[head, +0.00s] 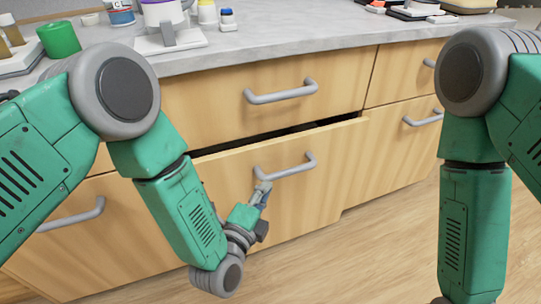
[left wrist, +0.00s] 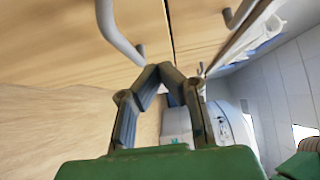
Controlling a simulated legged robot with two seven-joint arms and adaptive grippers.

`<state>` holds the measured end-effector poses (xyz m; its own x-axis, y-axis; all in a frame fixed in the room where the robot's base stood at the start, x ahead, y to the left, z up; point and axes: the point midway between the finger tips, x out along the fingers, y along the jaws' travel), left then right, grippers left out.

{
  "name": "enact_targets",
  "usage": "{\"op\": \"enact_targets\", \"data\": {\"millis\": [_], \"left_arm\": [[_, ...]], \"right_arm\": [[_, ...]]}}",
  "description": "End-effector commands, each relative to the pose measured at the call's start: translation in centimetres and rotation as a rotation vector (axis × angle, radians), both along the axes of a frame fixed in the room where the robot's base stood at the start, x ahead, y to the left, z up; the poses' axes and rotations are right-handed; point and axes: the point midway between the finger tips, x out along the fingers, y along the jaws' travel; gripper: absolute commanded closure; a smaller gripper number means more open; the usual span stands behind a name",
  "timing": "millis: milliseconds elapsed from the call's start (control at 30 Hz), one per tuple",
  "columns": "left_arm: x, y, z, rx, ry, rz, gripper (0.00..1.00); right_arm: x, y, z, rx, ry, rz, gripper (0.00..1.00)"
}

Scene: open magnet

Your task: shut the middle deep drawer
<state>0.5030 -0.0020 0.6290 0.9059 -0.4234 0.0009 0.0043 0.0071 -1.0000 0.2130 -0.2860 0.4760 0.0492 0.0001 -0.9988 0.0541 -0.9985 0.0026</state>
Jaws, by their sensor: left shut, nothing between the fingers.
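The middle deep drawer (head: 312,200) is a light wooden front with a grey bar handle (head: 285,168). It stands partly out, with a dark gap along its top edge under the drawer above. My left gripper (head: 263,188) is shut and empty, just in front of the drawer front, below the left end of the handle. In the left wrist view the closed fingers (left wrist: 160,72) point toward the wood, near a grey handle (left wrist: 120,32). I cannot tell whether the fingertips touch the front. My right arm hangs at the right, its gripper out of the picture.
A shallow closed drawer (head: 200,105) is above, under the grey countertop (head: 300,42), which holds a green cup (head: 59,39) and lab items. Other drawers flank it on both sides. The wooden floor (head: 400,240) in front is clear.

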Motion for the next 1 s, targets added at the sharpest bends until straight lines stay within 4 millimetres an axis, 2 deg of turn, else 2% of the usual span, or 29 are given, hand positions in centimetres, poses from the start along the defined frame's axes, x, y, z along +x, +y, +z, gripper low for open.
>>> {"op": "enact_targets", "data": {"millis": [433,500,700,1000], "left_arm": [[8.3,-3.7,-0.3,-0.003,0.000,0.003,1.00],[9.5,-3.1,-0.3,-0.002,0.001,0.005,1.00],[11.4,-2.4,-0.2,-0.002,0.003,0.002,1.00],[11.8,-2.3,-0.1,0.000,0.004,0.000,1.00]], "right_arm": [[0.2,0.1,-3.7,0.002,0.000,-0.002,1.00],[0.3,0.1,-4.3,0.002,-0.001,-0.002,1.00],[0.2,0.1,-5.1,0.002,-0.001,-0.003,1.00],[0.2,0.1,-5.1,0.002,-0.001,-0.003,1.00]]}}
